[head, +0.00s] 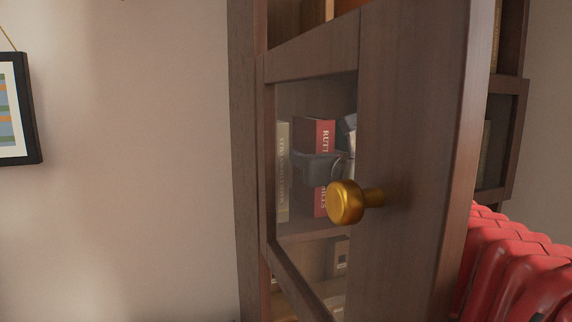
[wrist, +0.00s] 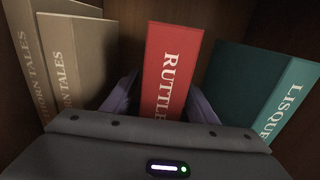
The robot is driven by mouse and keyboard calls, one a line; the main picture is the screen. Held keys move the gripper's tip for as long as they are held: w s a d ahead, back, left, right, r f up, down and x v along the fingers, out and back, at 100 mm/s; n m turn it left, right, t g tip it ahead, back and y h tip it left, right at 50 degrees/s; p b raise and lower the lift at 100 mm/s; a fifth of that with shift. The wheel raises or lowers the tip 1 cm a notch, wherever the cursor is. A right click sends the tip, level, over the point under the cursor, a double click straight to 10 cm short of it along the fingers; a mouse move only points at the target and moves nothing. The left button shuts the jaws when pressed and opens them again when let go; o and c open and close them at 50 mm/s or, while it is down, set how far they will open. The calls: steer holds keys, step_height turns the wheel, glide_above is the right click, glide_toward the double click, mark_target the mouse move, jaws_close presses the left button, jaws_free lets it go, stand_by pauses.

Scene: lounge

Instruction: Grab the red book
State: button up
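The red book (wrist: 171,70), with white lettering starting "RUTTL" on its spine, stands upright on a cabinet shelf. It also shows through the door glass in the head view (head: 319,130), partly covered by my gripper (head: 318,167). In the wrist view, my gripper (wrist: 160,98) has one finger on each side of the red book. The fingers look spread around it, and I cannot see firm contact. My gripper body hides the book's lower part in the wrist view.
Beige books (wrist: 77,62) stand to the left of the red book, and a teal book (wrist: 262,85) leans to its right. The open cabinet door (head: 410,150) with a gold knob (head: 346,202) is in the foreground. A red radiator (head: 515,265) stands at the right.

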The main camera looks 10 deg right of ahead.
jaws_close()
stand_by(0.5)
steer(key=shift+r, duration=0.25)
steer(key=shift+s+r, duration=0.2)
steer(key=shift+r, duration=3)
steer(key=shift+s+r, duration=0.2)
steer(key=s+d, duration=0.2)
steer(key=s, duration=0.7)
steer(key=s+d, duration=0.2)
steer(key=s, duration=0.8)
steer(key=shift+w+f, duration=0.1)
